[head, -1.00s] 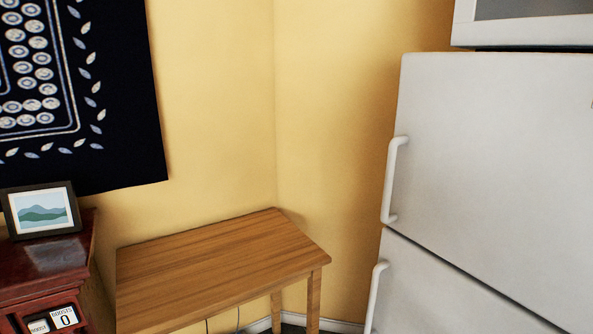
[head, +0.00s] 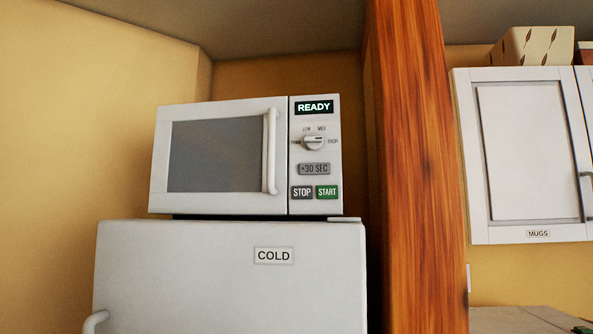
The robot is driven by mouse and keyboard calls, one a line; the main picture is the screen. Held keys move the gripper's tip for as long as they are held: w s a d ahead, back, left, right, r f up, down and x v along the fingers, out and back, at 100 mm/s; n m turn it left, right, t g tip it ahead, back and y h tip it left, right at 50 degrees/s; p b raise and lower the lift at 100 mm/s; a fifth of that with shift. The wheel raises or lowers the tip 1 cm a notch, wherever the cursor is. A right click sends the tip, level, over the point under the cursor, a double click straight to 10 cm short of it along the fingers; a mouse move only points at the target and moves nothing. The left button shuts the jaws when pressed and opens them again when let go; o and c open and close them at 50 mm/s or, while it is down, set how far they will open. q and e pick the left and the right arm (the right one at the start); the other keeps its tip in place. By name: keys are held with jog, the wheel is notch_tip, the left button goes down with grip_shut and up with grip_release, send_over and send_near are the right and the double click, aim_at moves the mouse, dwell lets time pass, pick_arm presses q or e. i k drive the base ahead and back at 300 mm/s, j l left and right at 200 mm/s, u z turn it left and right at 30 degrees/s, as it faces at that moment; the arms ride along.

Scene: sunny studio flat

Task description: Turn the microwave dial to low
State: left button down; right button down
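The white microwave (head: 222,205) stands on top of the white fridge (head: 190,275), its door shut. Its round dial (head: 314,143) is on the control panel at the microwave's right side, below a display reading READY (head: 314,107). Small labels surround the dial, with LOW (head: 306,129) at its upper left and MED (head: 321,128) at its upper right. The dial's dark mark seems to point right, away from LOW, but it is small. Neither of my grippers is in view.
Below the dial are a +30 SEC button (head: 314,169), a STOP button (head: 302,192) and a START button (head: 327,192). A wooden post (head: 415,170) rises just right of the fridge. A wall cabinet marked MUGS (head: 525,150) hangs farther right.

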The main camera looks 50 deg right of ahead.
aim_at(314, 141)
jog(key=z, duration=1.7)
jog(key=k+l, duration=0.05)
